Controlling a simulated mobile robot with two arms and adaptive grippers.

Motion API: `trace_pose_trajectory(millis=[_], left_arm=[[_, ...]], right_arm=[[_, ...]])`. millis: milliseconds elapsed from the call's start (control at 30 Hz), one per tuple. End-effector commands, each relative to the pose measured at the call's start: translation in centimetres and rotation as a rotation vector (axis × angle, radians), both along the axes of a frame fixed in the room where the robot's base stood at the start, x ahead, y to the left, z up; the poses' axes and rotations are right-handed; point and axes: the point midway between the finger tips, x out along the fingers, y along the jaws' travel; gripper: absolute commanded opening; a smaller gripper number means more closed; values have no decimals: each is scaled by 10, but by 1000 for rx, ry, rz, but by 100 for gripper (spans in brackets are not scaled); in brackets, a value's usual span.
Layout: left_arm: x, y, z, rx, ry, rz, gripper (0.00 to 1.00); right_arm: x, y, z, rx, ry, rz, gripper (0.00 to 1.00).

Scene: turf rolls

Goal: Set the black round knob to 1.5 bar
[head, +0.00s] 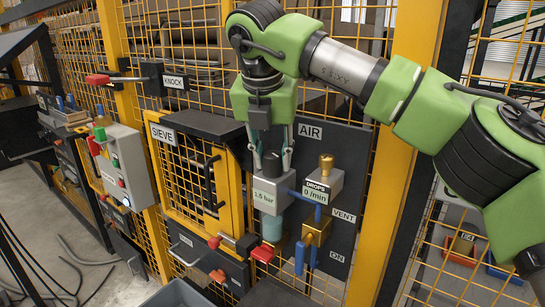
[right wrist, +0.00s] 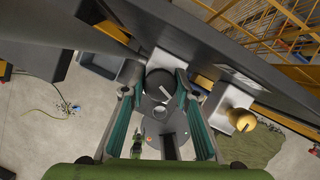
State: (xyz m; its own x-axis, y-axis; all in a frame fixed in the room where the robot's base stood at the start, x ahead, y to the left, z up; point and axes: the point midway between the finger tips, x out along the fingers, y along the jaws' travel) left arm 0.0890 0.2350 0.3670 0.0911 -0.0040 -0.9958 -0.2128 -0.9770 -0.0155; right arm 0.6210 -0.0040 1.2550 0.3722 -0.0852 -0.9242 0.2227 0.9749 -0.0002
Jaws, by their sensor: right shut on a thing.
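The black round knob (head: 271,162) sits on top of the grey regulator block (head: 272,190) on the AIR panel. The block's label reads 1.5 bar. My right gripper (head: 273,155) comes down from above, and its two fingers stand on either side of the knob, shut on it. In the right wrist view the knob (right wrist: 159,85) shows from above between the teal-lined fingers. A pale mark shows on the grey surface below it. My left gripper is not in view.
A second grey block (head: 322,185) with a brass knob (head: 326,163) and a DROPS 0 /min label stands just right of the regulator. Blue pipes and a blue-handled brass valve (head: 314,235) are below. The yellow-framed SIEVE door (head: 182,205) is to the left.

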Motion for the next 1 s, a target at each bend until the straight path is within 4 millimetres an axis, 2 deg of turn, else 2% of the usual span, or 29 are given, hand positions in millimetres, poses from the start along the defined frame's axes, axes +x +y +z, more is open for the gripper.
trace_pose_trajectory(millis=[267, 300, 333, 600, 733, 867, 1000], left_arm=[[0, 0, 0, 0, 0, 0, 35], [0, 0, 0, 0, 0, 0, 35], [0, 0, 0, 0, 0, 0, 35], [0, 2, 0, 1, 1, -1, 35], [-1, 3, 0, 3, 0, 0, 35], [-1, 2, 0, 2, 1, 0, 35], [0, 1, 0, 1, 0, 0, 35]], right_arm=[[1, 0, 2, 2, -4, -1, 7], [1, 0, 2, 2, -4, -1, 33], [1, 0, 2, 1, -4, 0, 35], [0, 0, 1, 0, -2, 0, 35], [-2, 1, 7, 1, -3, 1, 35], [-9, 3, 25, 1, -5, 1, 35], [-20, 5, 54, 2, -7, 0, 35]])
